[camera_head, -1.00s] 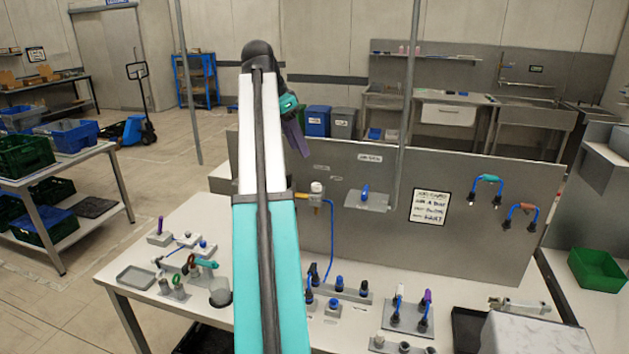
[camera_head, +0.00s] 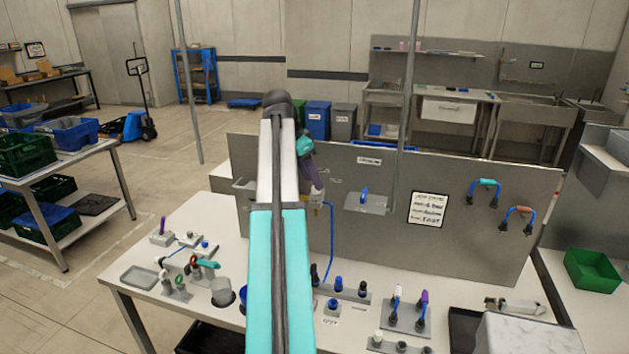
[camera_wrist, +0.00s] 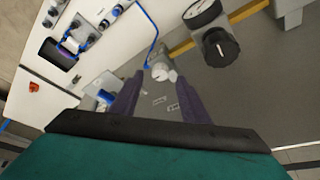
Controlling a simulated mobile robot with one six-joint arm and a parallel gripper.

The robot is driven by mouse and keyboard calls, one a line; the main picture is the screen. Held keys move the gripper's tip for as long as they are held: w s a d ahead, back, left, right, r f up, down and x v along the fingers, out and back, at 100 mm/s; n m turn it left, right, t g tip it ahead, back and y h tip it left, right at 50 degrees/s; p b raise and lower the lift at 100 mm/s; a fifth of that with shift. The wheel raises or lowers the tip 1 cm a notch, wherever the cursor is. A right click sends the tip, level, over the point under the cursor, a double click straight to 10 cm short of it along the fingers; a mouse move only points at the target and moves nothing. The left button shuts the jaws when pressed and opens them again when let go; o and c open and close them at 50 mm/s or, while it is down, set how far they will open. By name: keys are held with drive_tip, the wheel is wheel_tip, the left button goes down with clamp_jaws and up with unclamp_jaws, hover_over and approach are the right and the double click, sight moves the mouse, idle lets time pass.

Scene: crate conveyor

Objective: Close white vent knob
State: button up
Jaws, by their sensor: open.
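The white vent knob (camera_wrist: 160,72) shows in the wrist view just beyond and between my fingertips, with a blue hose running off beside it. I cannot tell how far in front of the fingers it is, but they do not appear closed on it. My gripper (camera_wrist: 157,84) has two purple fingers spread apart with nothing held between them. In the head view my gripper (camera_head: 316,186) is at the grey upright panel, and it hides the knob there. A bit of the brass-coloured fitting and the blue hose show below it.
A black knob (camera_wrist: 219,46) and a round gauge (camera_wrist: 203,12) sit to the right of the white knob in the wrist view. The grey panel (camera_head: 470,230) stands on the white bench, which holds several small fixtures. A blue-handled valve (camera_head: 364,197) is to the right.

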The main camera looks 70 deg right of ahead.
drive_tip(key=shift+x, duration=1.25)
drive_tip(key=c, duration=1.1)
